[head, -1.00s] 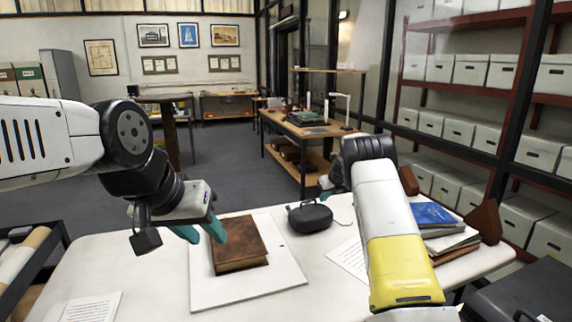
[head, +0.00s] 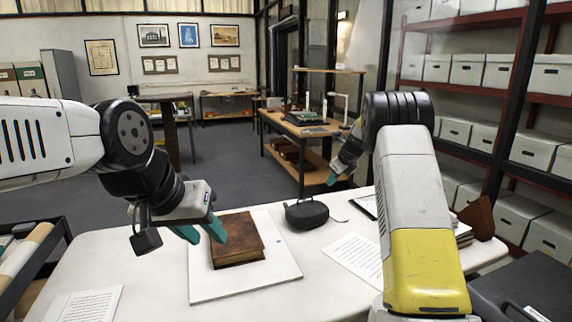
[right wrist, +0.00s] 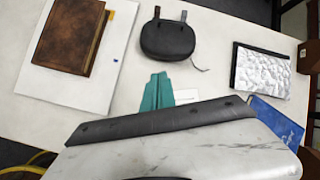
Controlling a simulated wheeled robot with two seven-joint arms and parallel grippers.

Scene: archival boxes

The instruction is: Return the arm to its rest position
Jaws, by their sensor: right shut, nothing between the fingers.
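My right arm rises from the lower right of the head view. Its right gripper (head: 332,179) is over the far side of the table, beyond the black case. In the right wrist view its teal fingers (right wrist: 157,92) are together with nothing between them. My left gripper (head: 203,231) has its teal fingers apart, at the left edge of a brown leather book (head: 240,245). Whether it touches the book is unclear. The book lies on a white board (head: 280,272) and also shows in the right wrist view (right wrist: 72,36).
A black case (head: 306,214) sits right of the board on the white table (head: 150,245). A printed sheet (head: 355,256) lies nearer. In the right wrist view, a dark-edged flat item (right wrist: 262,70) and a blue folder (right wrist: 277,122) lie at right. Shelves of boxes stand at right.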

